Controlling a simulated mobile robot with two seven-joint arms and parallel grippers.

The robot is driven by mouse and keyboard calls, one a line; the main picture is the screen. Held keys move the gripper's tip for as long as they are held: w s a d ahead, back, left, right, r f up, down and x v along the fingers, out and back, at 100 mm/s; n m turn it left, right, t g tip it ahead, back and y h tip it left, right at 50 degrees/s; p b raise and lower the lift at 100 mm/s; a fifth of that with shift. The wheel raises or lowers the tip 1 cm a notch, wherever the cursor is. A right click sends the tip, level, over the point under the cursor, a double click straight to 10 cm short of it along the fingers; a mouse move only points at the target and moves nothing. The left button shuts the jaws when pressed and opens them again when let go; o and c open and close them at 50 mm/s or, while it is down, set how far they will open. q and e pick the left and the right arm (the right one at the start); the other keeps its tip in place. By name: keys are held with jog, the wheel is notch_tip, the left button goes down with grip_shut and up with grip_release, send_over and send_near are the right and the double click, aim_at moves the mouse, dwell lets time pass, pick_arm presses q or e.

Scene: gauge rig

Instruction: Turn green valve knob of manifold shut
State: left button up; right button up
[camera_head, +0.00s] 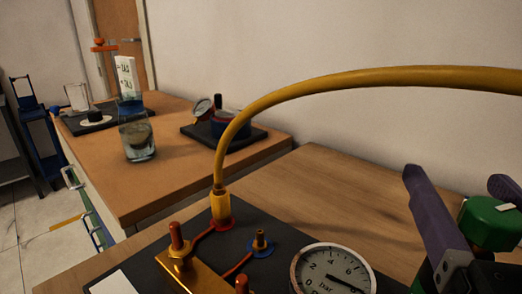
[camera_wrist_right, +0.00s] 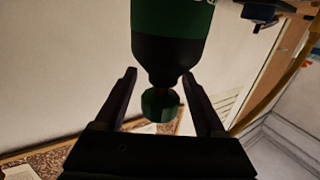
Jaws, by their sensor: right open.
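A green knob (camera_head: 490,222) is at the right edge of the head view, beside the purple fingers of my right gripper (camera_head: 456,180). In the right wrist view the green knob (camera_wrist_right: 160,104) sits on the black neck of a dark green cylinder (camera_wrist_right: 172,22). There my right gripper (camera_wrist_right: 160,76) is open, one finger on each side of the knob with gaps showing. A brass block (camera_head: 190,277) with orange-red stems stands on a black board (camera_head: 285,222) in the head view. The lower part of the board is cut off. My left gripper is not in view.
A yellow hose (camera_head: 350,79) arches from a fitting on the board toward the upper right, above my right gripper. A round bar gauge (camera_head: 332,270) lies near the front.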

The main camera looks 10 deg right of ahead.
jog(key=shift+c, duration=0.2)
grip_shut()
dwell(0.3)
jog(key=m+h+b, duration=0.1)
jog(key=m+g+h, duration=0.1)
jog(key=h+b, duration=0.1)
jog(key=shift+s+d+f+m+g+b, duration=0.15)
jog(key=shift+d+f+m+g+b, duration=0.1)
jog(key=shift+m+g+b, duration=0.15)
jog(key=shift+s+d+r+m+g+h+b, duration=0.1)
jog(key=shift+m+g+h+b, duration=0.2)
jog(key=shift+h, duration=0.25)
jog(key=shift+d+m+g+h+b, duration=0.1)
jog(key=shift+m+g+h+b, duration=0.2)
jog(key=shift+h, duration=0.25)
jog(key=shift+r+m+g+h, duration=0.15)
jog(key=shift+m+g+h, duration=0.15)
jog(key=shift+o, duration=0.2)
grip_release()
